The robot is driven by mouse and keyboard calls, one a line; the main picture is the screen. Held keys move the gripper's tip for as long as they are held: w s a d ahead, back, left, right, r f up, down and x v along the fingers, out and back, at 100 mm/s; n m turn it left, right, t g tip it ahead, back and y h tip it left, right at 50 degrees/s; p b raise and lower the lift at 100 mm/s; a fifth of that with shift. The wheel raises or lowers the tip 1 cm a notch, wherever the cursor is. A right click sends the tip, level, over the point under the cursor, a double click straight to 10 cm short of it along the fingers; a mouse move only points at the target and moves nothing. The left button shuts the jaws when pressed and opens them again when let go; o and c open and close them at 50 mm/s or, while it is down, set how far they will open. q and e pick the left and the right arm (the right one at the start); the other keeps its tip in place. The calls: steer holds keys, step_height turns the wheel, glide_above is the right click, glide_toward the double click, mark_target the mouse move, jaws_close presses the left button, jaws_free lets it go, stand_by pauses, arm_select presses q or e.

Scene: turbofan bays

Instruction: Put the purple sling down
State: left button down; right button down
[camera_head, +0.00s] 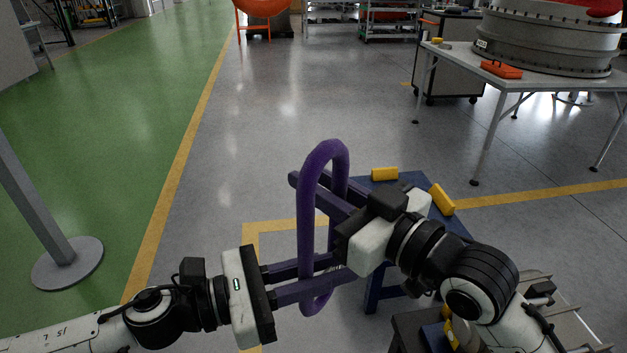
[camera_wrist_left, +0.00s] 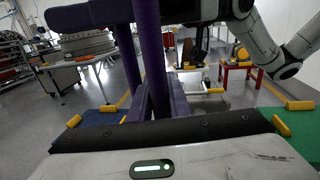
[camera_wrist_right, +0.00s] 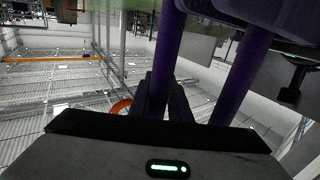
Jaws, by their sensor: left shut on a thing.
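The purple sling (camera_head: 306,215) is an upright loop in front of me, clear of the blue stand's top. My left gripper (camera_head: 343,268) is shut on its lower part. The sling also shows in the left wrist view (camera_wrist_left: 150,50), with a strand between the fingers. My right gripper (camera_head: 306,178) reaches in from the right, higher up, with its fingers at the sling's upper part. In the right wrist view a strand of the sling (camera_wrist_right: 168,50) runs down to the fingers; whether they grip it is unclear.
A blue stand (camera_head: 460,223) with yellow corner blocks (camera_head: 384,174) is partly hidden behind my right arm. A grey table (camera_head: 560,83) with a large engine ring (camera_head: 545,40) stands at the back right. A post with a round base (camera_head: 68,263) stands at left. The middle floor is clear.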

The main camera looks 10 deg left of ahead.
arm_select(q)
steer(key=c, duration=1.7)
jaws_free()
steer(key=shift+o, duration=0.6)
steer(key=shift+w+a, duration=0.1)
steer(key=shift+w, duration=0.05)
steer(key=shift+a, duration=0.1)
